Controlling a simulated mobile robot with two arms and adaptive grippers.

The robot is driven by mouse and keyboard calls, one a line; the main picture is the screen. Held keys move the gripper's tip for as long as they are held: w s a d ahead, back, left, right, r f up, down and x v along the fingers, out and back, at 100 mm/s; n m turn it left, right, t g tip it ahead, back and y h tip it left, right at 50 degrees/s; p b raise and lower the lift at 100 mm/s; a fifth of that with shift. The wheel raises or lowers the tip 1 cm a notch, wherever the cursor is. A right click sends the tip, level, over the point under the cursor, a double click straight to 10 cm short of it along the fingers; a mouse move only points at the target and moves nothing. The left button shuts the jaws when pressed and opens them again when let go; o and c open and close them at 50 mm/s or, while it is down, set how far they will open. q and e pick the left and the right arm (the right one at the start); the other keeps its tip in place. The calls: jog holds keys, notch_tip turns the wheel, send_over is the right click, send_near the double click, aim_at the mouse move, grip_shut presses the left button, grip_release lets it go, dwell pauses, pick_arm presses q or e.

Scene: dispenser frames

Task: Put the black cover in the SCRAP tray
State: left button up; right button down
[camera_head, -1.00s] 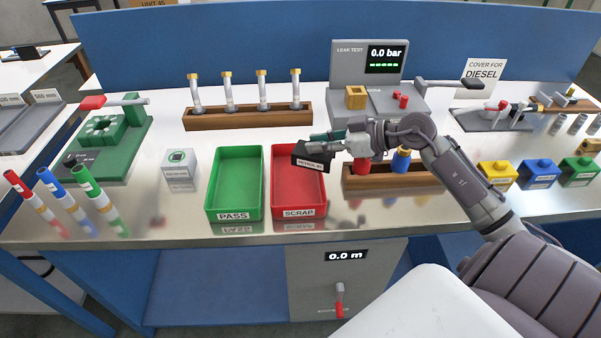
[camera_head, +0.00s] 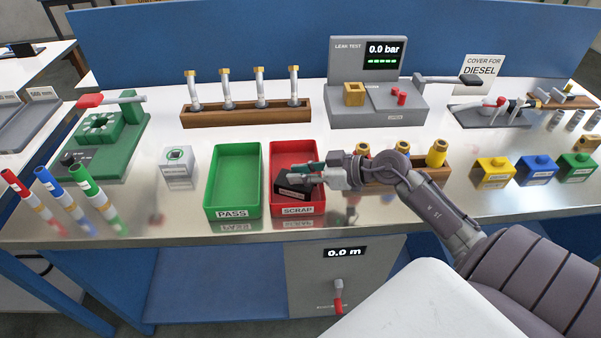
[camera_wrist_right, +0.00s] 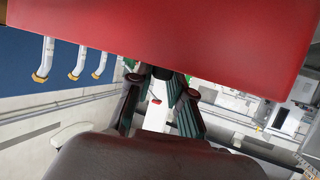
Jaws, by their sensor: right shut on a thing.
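The black cover (camera_head: 293,188) is a small dark block with a pale label. In the head view my right gripper (camera_head: 303,176) is shut on it and holds it tilted, low within the outline of the red SCRAP tray (camera_head: 279,153). I cannot tell whether the cover touches the tray floor. My fingers partly hide the cover. In the right wrist view the gripper's fingers (camera_wrist_right: 160,103) show beneath the red tray wall (camera_wrist_right: 205,40), and the cover cannot be made out. My left gripper is in neither view.
The green PASS tray (camera_head: 212,185) stands just left of the SCRAP tray. A wooden rack (camera_head: 428,182) with yellow-topped pieces stands close by on the right, partly behind my arm. The leak tester (camera_head: 350,120) is behind. Metal bench surface is clear in front.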

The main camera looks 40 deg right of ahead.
jog(key=c, duration=1.1)
grip_release()
jog(key=shift+f, duration=0.1)
jog(key=shift+o, duration=0.2)
jog(key=shift+s+d, duration=0.1)
jog(key=v, duration=1.1)
jog(key=shift+s+d+r+b, duration=0.15)
jog(key=shift+s+r+b, duration=0.15)
jog(key=shift+r, duration=0.05)
